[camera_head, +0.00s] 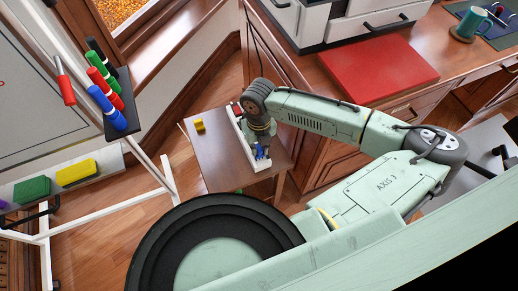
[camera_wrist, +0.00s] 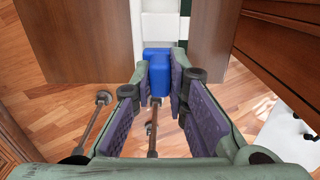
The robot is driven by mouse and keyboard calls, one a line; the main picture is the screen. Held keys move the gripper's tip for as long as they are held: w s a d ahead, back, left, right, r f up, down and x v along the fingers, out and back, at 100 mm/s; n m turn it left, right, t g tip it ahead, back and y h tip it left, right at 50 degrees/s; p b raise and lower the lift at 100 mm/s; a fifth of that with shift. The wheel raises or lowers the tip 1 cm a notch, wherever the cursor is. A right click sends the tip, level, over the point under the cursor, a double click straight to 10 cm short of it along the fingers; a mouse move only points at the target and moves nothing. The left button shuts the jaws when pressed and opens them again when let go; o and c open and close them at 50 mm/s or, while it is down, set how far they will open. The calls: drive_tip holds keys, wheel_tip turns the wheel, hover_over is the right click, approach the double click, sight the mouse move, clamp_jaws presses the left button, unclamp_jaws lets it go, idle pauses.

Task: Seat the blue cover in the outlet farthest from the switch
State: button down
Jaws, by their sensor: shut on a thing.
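A white outlet strip (camera_head: 240,134) lies along the right part of a small wooden table, with a red switch (camera_head: 237,110) at its far end. My gripper (camera_head: 262,152) is over the near end of the strip, pointing down. It is shut on the blue cover (camera_wrist: 158,68), which sits between the purple finger pads. The blue cover also shows in the head view (camera_head: 260,153), close to the strip's near end. In the wrist view white parts of the strip (camera_wrist: 160,27) show beyond the cover. I cannot tell whether the cover touches an outlet; my gripper hides most outlets.
A yellow cover (camera_head: 199,125) stands on the small table (camera_head: 218,166), left of the strip. Wooden cabinets with a red mat (camera_head: 380,70) on top stand close on the right. A whiteboard stand with markers (camera_head: 104,85) is at the left.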

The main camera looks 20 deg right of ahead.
sight(259, 153)
drive_tip(key=shift+s+f, duration=0.1)
drive_tip(key=shift+f, duration=1.2)
drive_tip(key=shift+f, duration=0.2)
drive_tip(key=c, duration=1.6)
unclamp_jaws()
wheel_tip(259, 153, up, 12)
drive_tip(key=shift+r+b, duration=0.2)
drive_tip(key=shift+b, duration=0.2)
